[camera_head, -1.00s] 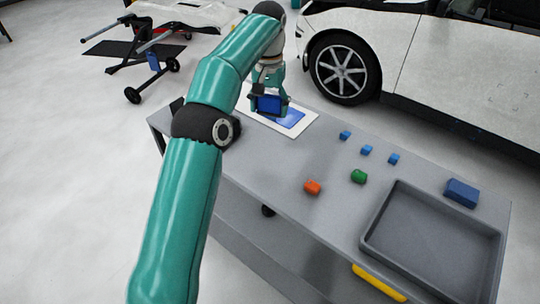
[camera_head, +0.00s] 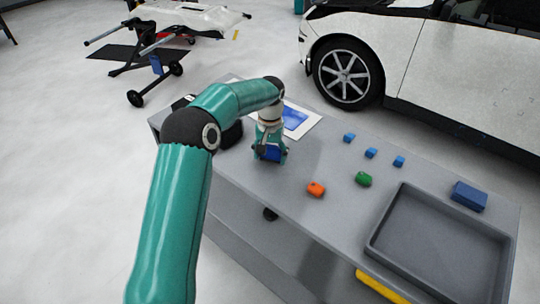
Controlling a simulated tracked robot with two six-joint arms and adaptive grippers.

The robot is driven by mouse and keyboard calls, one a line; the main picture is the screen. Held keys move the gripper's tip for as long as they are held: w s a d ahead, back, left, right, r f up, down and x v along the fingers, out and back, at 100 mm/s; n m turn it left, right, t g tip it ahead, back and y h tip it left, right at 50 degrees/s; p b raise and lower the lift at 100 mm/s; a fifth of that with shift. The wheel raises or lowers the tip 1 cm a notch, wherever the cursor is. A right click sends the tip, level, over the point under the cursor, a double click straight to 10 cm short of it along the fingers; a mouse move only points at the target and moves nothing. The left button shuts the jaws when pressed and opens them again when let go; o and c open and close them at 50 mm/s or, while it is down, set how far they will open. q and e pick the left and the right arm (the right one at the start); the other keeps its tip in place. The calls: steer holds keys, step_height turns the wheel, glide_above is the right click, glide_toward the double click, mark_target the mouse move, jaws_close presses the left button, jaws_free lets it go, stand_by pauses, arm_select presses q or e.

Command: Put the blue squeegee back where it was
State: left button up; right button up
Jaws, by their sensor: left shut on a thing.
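The blue squeegee (camera_head: 271,154) is in my left gripper (camera_head: 270,158), which is shut on it. The gripper points down over the left part of the grey table (camera_head: 310,228), just in front of the white sheet. Whether the squeegee touches the table top is hard to tell. The white sheet with a blue square (camera_head: 294,118) lies at the table's back left, partly hidden by my left arm. My right gripper does not show.
An orange block (camera_head: 316,189), a green block (camera_head: 363,179) and three small blue blocks (camera_head: 371,153) lie mid-table. A larger blue block (camera_head: 469,196) lies behind the grey tray (camera_head: 440,245) at the right. A yellow item (camera_head: 382,286) is at the front edge. A white car (camera_head: 450,75) stands behind.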

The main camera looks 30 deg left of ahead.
mark_target(270, 148)
arm_select(q)
steer(key=shift+f, duration=0.35)
steer(key=o, duration=1)
steer(key=shift+r, duration=0.1)
step_height(270, 148, up, 12)
steer(key=shift+f, duration=0.1)
